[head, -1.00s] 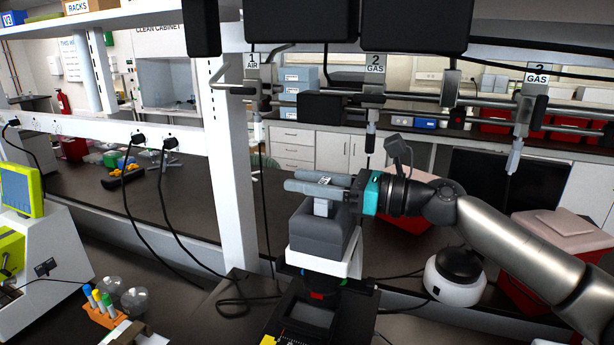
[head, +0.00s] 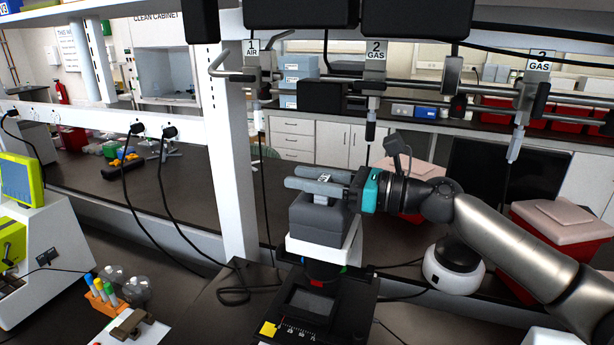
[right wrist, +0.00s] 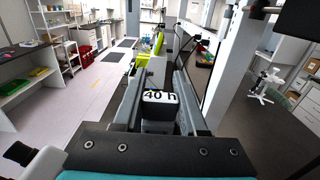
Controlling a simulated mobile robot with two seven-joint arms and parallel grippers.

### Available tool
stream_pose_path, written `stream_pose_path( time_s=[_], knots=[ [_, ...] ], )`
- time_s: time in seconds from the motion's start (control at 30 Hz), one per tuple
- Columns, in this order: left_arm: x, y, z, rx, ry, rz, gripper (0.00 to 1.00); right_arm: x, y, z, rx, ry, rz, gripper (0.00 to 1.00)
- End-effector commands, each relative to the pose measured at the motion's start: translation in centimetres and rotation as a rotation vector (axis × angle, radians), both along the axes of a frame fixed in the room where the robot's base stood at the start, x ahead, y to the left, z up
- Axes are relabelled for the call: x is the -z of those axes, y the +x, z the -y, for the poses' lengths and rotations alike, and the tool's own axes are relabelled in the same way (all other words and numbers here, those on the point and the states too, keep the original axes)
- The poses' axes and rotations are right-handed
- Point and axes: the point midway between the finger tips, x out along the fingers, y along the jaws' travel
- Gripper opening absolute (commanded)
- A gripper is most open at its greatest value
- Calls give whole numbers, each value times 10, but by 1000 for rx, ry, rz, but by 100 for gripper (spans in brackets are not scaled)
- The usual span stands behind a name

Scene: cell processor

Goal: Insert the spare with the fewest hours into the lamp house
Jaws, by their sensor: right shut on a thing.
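My right gripper (head: 318,185) comes in from the right and is shut on a light grey spare (head: 322,199). In the right wrist view the spare's label (right wrist: 160,96) reads "40 h" between the two fingers (right wrist: 158,105). The spare is upright, its lower part at the top of the dark grey box (head: 318,222), which appears to be the lamp house. I cannot tell how deep it sits, because the fingers and the box hide its lower end. The box stands on a white and black instrument (head: 330,300). My left gripper is not in view.
An orange rack (head: 101,297) with coloured tubes and a brown piece (head: 131,324) on a white sheet lie at the lower left. A white round device (head: 455,278) stands right of the instrument. Gas fittings (head: 371,125) hang behind my gripper. Black cables cross the bench.

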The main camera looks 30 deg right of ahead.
Motion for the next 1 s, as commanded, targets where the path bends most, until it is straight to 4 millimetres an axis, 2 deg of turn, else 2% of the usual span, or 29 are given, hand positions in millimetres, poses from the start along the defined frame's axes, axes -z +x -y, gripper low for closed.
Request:
stream_pose_path(
  time_s=[0.47,0.5,0.8,1.0],
  knots=[
    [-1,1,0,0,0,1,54,6,0,0,-1,-1,1,0],
    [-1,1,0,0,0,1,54,6,0,0,-1,-1,1,44],
    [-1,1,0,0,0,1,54,6,0,0,-1,-1,1,76],
    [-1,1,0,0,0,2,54,7,0,0,-1,-1,-1,76]
  ],
)
